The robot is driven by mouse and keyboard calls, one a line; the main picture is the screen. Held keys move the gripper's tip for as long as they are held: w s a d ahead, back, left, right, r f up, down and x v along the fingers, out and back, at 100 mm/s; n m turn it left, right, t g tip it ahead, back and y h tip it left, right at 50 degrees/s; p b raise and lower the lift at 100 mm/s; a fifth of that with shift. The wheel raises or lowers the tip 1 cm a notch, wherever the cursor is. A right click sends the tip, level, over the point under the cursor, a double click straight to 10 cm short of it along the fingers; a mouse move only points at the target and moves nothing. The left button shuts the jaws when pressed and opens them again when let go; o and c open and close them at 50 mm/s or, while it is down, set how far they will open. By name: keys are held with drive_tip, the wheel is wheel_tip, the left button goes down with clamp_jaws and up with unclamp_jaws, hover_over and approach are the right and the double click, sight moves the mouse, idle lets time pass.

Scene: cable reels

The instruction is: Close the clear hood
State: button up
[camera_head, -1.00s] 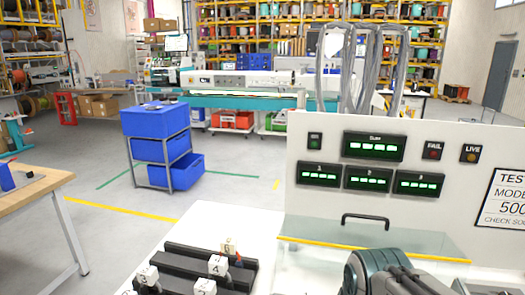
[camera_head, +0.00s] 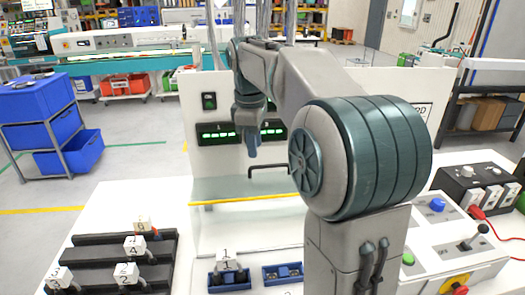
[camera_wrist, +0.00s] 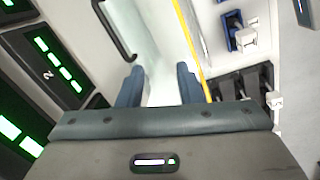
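The clear hood (camera_head: 225,188) is a see-through sheet with a yellow front edge at the lower part of the white test panel, above the blue sockets. Its black bar handle (camera_head: 268,168) stands just right of my gripper (camera_head: 252,148). In the wrist view the handle (camera_wrist: 116,35) lies beyond and to the left of my fingers, apart from them. My arm hides the hood's right part in the head view.
Blue sockets (camera_head: 283,275), one holding a numbered plug (camera_head: 228,265), sit below the hood. A black rack (camera_head: 100,262) with numbered plugs is at left. A control box (camera_head: 455,235) with knobs and a red lead is at right.

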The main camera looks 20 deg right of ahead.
drive_tip(key=w+d+r+n, duration=0.3)
drive_tip(key=w+d+n, duration=0.1)
drive_tip(key=w+d, duration=0.35)
drive_tip(key=shift+g+y, duration=0.3)
drive_tip(key=shift+y, duration=0.1)
drive_tip(key=f, duration=1.3)
drive_tip(key=shift+s+d+f, duration=0.15)
drive_tip(key=shift+s+f, duration=0.1)
drive_tip(key=shift+f, duration=0.1)
clamp_jaws()
